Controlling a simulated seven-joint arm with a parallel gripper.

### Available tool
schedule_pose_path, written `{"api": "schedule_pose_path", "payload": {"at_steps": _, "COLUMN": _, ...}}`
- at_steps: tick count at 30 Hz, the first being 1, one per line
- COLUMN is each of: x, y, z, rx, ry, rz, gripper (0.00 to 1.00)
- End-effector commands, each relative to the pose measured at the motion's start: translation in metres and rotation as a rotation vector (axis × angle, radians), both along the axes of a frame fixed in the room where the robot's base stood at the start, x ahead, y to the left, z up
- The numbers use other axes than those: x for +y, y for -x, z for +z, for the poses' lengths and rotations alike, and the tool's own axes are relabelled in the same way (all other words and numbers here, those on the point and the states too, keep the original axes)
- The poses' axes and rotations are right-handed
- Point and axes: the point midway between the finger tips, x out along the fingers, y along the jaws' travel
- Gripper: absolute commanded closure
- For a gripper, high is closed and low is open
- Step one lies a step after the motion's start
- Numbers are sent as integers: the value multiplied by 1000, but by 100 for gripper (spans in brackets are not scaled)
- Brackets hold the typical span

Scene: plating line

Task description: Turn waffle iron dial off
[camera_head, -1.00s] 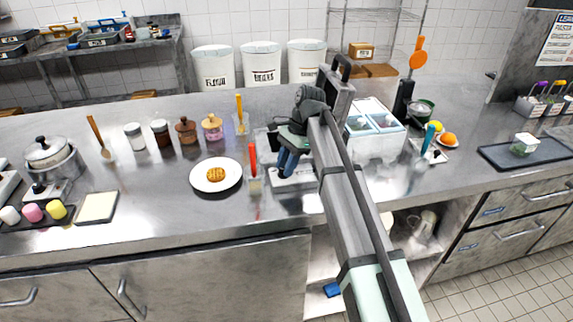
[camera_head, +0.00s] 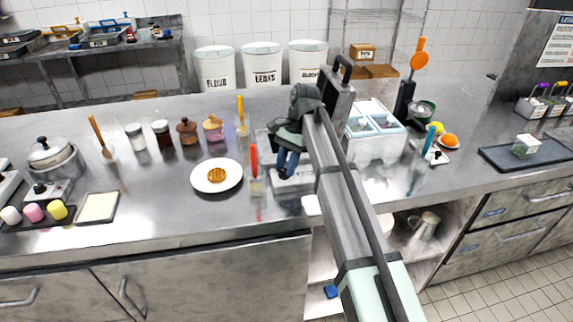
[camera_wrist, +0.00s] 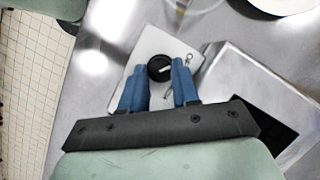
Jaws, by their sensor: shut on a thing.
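The waffle iron (camera_head: 338,95) stands open on the steel counter, its dark lid and handle raised. Its pale control panel (camera_head: 293,184) lies at the front; the panel also shows in the wrist view (camera_wrist: 150,42). The round black dial (camera_wrist: 159,67) sits on that panel and bears a short pale mark. My gripper (camera_wrist: 160,70) has its blue fingers on either side of the dial and is shut on it. In the head view my gripper (camera_head: 285,165) reaches down to the panel, and the dial is hidden there.
A plate with a waffle (camera_head: 216,175) lies left of the panel. A clear container with a red-handled tool (camera_head: 254,165) stands close beside my gripper. A white bin with compartments (camera_head: 372,145) stands to the right. The counter's front edge is near.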

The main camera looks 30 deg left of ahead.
Motion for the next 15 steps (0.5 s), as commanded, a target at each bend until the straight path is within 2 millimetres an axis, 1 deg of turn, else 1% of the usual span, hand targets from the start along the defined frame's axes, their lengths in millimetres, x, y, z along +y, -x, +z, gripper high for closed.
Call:
{"api": "schedule_pose_path", "payload": {"at_steps": 1, "x": 0, "y": 0, "z": 0, "rx": 0, "ry": 0, "rz": 0, "gripper": 100}}
{"api": "schedule_pose_path", "payload": {"at_steps": 2, "x": 0, "y": 0, "z": 0, "rx": 0, "ry": 0, "rz": 0, "gripper": 67}}
{"api": "schedule_pose_path", "payload": {"at_steps": 3, "x": 0, "y": 0, "z": 0, "rx": 0, "ry": 0, "rz": 0, "gripper": 63}}
{"api": "schedule_pose_path", "payload": {"at_steps": 9, "x": 0, "y": 0, "z": 0, "rx": 0, "ry": 0, "rz": 0, "gripper": 44}}
{"api": "schedule_pose_path", "payload": {"at_steps": 15, "x": 0, "y": 0, "z": 0, "rx": 0, "ry": 0, "rz": -1, "gripper": 44}}
